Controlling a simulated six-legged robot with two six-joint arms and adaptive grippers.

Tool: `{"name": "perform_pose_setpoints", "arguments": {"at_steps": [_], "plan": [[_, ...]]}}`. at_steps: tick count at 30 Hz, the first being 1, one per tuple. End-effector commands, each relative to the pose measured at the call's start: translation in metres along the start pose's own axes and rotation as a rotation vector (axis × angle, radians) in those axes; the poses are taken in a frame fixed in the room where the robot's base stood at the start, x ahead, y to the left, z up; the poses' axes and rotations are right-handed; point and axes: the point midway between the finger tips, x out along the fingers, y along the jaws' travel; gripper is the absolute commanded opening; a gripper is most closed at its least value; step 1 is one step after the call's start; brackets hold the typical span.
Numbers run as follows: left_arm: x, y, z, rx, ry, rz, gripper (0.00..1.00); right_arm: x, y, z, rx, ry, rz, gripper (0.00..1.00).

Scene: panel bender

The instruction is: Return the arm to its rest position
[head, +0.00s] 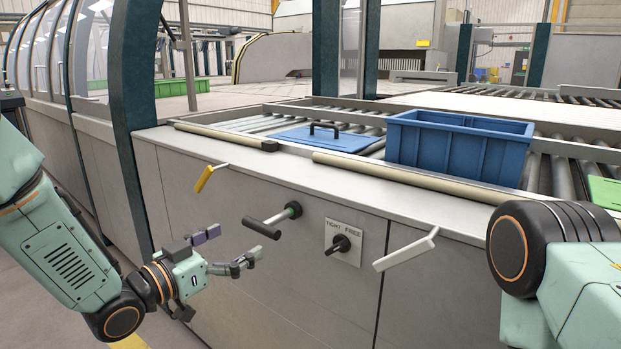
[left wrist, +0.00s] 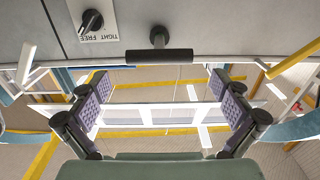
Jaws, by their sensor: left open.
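My left gripper (head: 228,249) is in front of the grey machine panel in the head view, with its fingers spread and nothing between them. It also shows open and empty in the left wrist view (left wrist: 160,100). A black-handled crank (head: 262,228) sticks out from the panel just above and right of the fingers; in the left wrist view the crank handle (left wrist: 160,55) lies ahead of the open fingers, apart from them. My left arm comes in from the left, bent low. My right arm shows at the right edge, but its gripper is out of view.
The panel also carries a yellow lever (head: 208,177), a TIGHT/FREE knob (head: 340,243) and a white lever (head: 406,250). Above it, a blue lid (head: 325,139) and a blue crate (head: 459,150) stand on the roller conveyor. A dark green post (head: 135,120) rises at the left.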

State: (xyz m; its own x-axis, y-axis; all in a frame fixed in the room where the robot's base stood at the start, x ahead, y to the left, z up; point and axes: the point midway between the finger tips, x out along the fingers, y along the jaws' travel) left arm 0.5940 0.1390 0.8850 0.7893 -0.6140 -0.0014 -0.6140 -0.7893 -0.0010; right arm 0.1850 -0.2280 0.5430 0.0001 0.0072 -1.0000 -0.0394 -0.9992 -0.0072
Motion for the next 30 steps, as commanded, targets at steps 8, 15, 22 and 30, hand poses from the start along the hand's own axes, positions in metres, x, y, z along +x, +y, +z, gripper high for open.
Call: {"name": "perform_pose_setpoints", "arguments": {"at_steps": [8,15,22,30], "plan": [[0.042,0.001,0.000,0.004,0.000,0.004,1.00,0.000,0.000,0.000,0.000,0.000,0.000,0.40],[0.062,0.001,0.000,0.000,0.001,0.001,1.00,0.000,0.000,0.000,0.000,0.000,0.000,0.40],[0.064,0.001,-0.001,-0.001,0.002,0.001,1.00,0.000,0.000,0.000,0.000,0.000,0.000,0.40],[0.059,0.000,0.000,-0.002,0.001,-0.001,1.00,0.000,0.000,0.000,0.000,0.000,0.000,0.40]]}}
